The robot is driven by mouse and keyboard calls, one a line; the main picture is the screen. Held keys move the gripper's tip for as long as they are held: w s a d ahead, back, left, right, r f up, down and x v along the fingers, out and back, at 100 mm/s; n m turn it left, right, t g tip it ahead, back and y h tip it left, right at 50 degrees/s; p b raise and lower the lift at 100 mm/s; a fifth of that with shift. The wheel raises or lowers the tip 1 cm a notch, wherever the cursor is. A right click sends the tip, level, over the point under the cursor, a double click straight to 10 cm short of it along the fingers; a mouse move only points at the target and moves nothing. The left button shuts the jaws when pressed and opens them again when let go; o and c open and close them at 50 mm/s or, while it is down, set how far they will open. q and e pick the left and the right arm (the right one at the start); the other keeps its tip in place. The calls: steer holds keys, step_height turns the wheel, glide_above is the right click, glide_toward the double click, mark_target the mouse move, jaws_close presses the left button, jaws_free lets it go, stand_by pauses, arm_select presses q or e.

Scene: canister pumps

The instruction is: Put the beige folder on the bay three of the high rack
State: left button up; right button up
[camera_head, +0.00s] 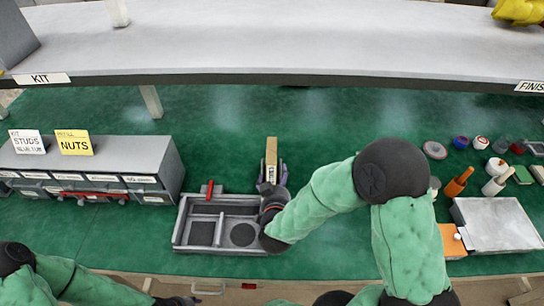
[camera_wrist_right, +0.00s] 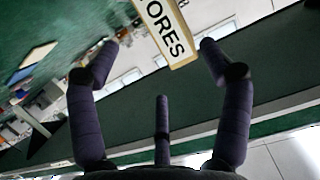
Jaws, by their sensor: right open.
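The beige folder (camera_head: 271,158) stands upright at mid-bench, its narrow labelled spine facing me. In the right wrist view, the beige folder (camera_wrist_right: 168,32) shows a white label ending in "ORES". My right gripper (camera_head: 272,177) is at its lower part. The right wrist view shows the gripper (camera_wrist_right: 160,44) open, one finger each side of the folder with gaps between. My left gripper (camera_head: 178,300) is low at the bottom left, its fingers too unclear to judge. A grey raised shelf (camera_head: 270,42) spans the back, with "KIT" and "FINIS" labels; no bay three mark is visible.
A grey divided tray (camera_head: 181,232) sits just left of my right gripper. A grey drawer unit (camera_head: 130,150) stands at the left. A silver plate (camera_head: 495,224) and several small jars and tools lie at the right. Green bench behind the folder is clear.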

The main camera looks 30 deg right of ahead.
mark_target(274, 161)
steer(key=b+x, duration=0.1)
steer(key=x, duration=0.2)
steer(key=b+x, duration=0.1)
steer(key=x, duration=0.2)
steer(key=b+x, duration=0.1)
steer(key=x, duration=0.2)
steer(key=shift+w+a+f, duration=0.2)
steer(key=shift+w+f, duration=0.05)
steer(key=shift+w, duration=0.15)
steer(key=shift+w+d, duration=0.25)
steer(key=shift+w, duration=0.15)
jaws_close()
